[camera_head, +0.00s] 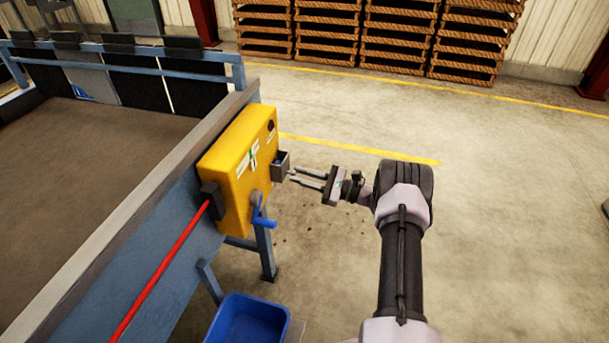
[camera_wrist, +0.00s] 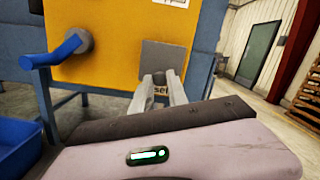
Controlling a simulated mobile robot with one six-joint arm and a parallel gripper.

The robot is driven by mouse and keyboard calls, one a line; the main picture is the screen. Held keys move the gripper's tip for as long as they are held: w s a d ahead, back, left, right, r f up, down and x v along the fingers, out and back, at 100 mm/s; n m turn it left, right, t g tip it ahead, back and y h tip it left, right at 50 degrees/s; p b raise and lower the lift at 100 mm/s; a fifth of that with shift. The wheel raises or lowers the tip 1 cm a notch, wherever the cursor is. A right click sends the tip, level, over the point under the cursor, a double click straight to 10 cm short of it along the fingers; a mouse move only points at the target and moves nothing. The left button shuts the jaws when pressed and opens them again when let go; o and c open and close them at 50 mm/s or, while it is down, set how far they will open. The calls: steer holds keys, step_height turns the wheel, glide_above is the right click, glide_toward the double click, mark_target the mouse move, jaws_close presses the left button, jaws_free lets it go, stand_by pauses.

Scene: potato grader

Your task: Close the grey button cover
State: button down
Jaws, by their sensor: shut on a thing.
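The grey button cover (camera_head: 281,162) is on the right-hand face of the yellow control box (camera_head: 238,150). It also shows in the wrist view as a grey square plate (camera_wrist: 165,57). My gripper (camera_head: 292,176) reaches toward the box from the right, with its fingertips at the cover's lower edge. In the wrist view my gripper (camera_wrist: 160,77) has its two fingers close together at the bottom of the plate, shut on the cover. The button itself is hidden. A label with partly covered lettering shows between the fingers.
A blue crank handle (camera_head: 262,214) sticks out of the box below the cover. A blue bin (camera_head: 250,317) stands on the floor beneath. A red bar (camera_head: 160,273) runs along the blue machine frame. The floor to the right is open, with stacked wooden crates (camera_head: 390,32) at the back.

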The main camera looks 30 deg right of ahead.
steer(key=shift+r, duration=0.1)
stand_by(0.3)
steer(key=c, duration=1.3)
jaws_free()
steer(key=shift+w+a, duration=0.1)
steer(key=shift+a, duration=0.05)
steer(key=p+v, duration=0.3)
steer(key=v, duration=1.4)
